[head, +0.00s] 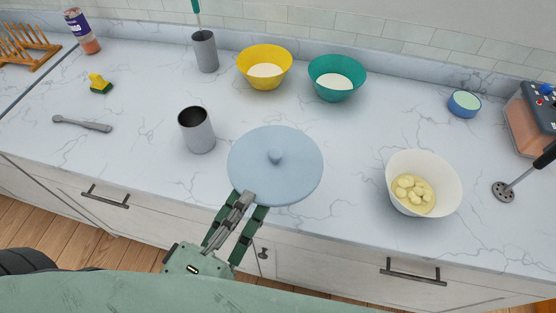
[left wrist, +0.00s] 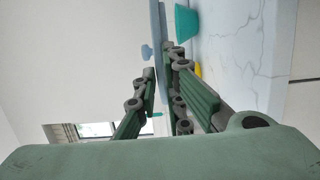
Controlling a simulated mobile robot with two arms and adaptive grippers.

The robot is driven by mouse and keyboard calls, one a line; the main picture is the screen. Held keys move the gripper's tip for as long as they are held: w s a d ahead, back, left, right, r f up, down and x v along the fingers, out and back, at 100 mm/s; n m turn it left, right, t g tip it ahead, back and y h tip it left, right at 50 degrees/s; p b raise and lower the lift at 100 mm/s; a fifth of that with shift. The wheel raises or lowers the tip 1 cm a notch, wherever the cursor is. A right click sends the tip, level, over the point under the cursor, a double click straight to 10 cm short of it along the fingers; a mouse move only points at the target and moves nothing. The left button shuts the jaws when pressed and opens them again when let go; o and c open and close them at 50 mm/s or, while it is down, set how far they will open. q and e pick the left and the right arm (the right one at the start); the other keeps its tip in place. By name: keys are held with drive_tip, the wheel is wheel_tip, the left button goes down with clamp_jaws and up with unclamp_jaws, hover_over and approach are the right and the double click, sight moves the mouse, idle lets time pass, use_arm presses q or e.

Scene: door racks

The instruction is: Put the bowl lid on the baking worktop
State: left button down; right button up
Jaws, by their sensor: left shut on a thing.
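The round light blue bowl lid (head: 290,178) with a small knob is in the middle of the head view, knob up. My left gripper (head: 246,198) is shut on its near left rim. In the left wrist view the lid (left wrist: 160,42) shows edge-on between the fingers (left wrist: 164,78). The lid appears to be held above the white marbled worktop (head: 345,140), near its front edge; the exact gap cannot be told. My right gripper is not in view.
A grey cup (head: 200,135) stands just left of the lid. A white bowl of pale pieces (head: 442,170) is to the right. Yellow (head: 262,80) and teal (head: 330,92) bowls stand behind. A grey spoon (head: 82,124) lies left. Bare worktop lies between the lid and white bowl.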

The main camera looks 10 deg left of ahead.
use_arm(q)
drive_tip(key=w+f, duration=0.2)
drive_tip(key=w, duration=0.1)
drive_tip(key=w+a+f, duration=0.1)
drive_tip(key=w, duration=0.1)
drive_tip(key=shift+w, duration=0.25)
drive_tip(key=w+f, duration=0.1)
drive_tip(key=w+a+f, duration=0.1)
drive_tip(key=w, duration=0.1)
drive_tip(key=w+f+p, duration=0.1)
drive_tip(key=w, duration=0.1)
drive_tip(key=shift+a+f, duration=0.15)
drive_tip(key=shift+f, duration=0.1)
drive_tip(key=shift+w+f, duration=0.2)
drive_tip(key=shift+w, duration=0.05)
wheel_tip(320, 180, down, 4)
drive_tip(key=shift+r, duration=0.1)
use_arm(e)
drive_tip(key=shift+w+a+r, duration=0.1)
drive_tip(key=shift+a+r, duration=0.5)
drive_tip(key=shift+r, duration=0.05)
use_arm(q)
drive_tip(key=shift+s+f, duration=0.1)
drive_tip(key=shift+f, duration=0.1)
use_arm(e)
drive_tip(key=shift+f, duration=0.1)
